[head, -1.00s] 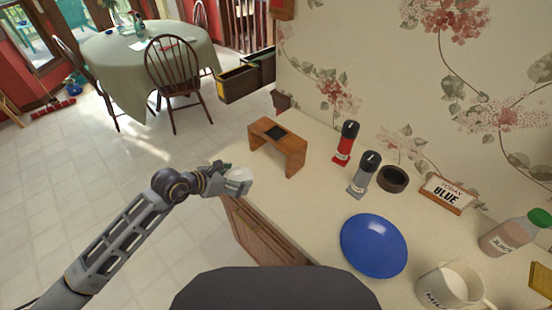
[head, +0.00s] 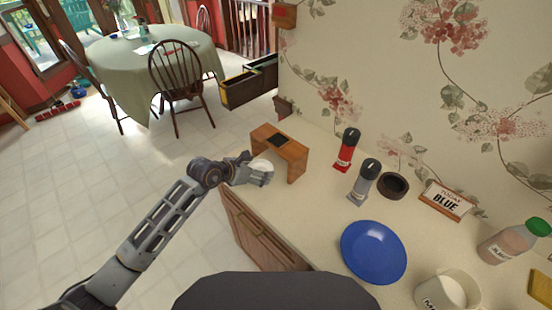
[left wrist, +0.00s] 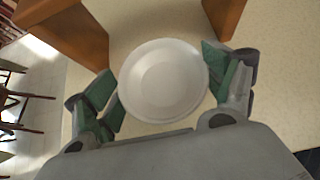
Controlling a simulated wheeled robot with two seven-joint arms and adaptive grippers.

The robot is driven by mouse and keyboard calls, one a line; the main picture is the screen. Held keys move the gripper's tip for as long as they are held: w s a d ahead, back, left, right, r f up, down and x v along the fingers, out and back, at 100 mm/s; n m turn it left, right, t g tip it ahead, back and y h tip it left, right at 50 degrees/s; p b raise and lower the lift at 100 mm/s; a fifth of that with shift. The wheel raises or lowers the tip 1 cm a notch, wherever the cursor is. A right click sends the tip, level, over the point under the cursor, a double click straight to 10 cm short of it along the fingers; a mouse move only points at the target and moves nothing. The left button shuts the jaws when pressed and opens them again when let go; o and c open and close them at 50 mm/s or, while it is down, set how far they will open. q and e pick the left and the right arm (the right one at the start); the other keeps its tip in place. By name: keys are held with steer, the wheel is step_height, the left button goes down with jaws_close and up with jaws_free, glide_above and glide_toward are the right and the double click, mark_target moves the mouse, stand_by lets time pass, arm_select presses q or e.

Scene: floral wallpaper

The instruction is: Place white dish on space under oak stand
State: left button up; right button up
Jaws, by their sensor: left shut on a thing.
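The white dish (left wrist: 163,80) is round and shallow, and it is held between the two fingers of my left gripper (left wrist: 165,88) in the left wrist view. In the head view the dish (head: 262,166) shows at the front of the oak stand, and my left gripper (head: 258,174) is shut on it, partly covering it. The oak stand (head: 293,155) is a small wooden bridge with a dark patch on top, near the counter's far left end. Its two legs show in the left wrist view (left wrist: 62,28), with the dish between and just in front of them. My right gripper is not in view.
On the counter (head: 310,205) are a red shaker (head: 347,150), a grey shaker (head: 363,180), a dark round bowl (head: 393,185), a blue plate (head: 374,252), a sign (head: 446,200), a bottle (head: 515,242) and a white mug (head: 447,290). The counter's left edge lies below my left forearm.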

mark_target(269, 163)
arm_select(q)
steer(key=w+d, duration=0.3)
steer(key=shift+r+p, duration=0.1)
steer(key=shift+p, duration=0.2)
steer(key=shift+w+d, duration=0.55)
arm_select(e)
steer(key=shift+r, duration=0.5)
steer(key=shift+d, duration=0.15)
arm_select(q)
steer(key=shift+w+d+p, duration=0.4)
steer(key=shift+w+d, duration=0.75)
steer(key=shift+d, duration=0.1)
steer(key=shift+f, duration=0.8)
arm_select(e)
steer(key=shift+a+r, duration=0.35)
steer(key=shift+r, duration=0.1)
arm_select(q)
steer(key=shift+f, duration=0.2)
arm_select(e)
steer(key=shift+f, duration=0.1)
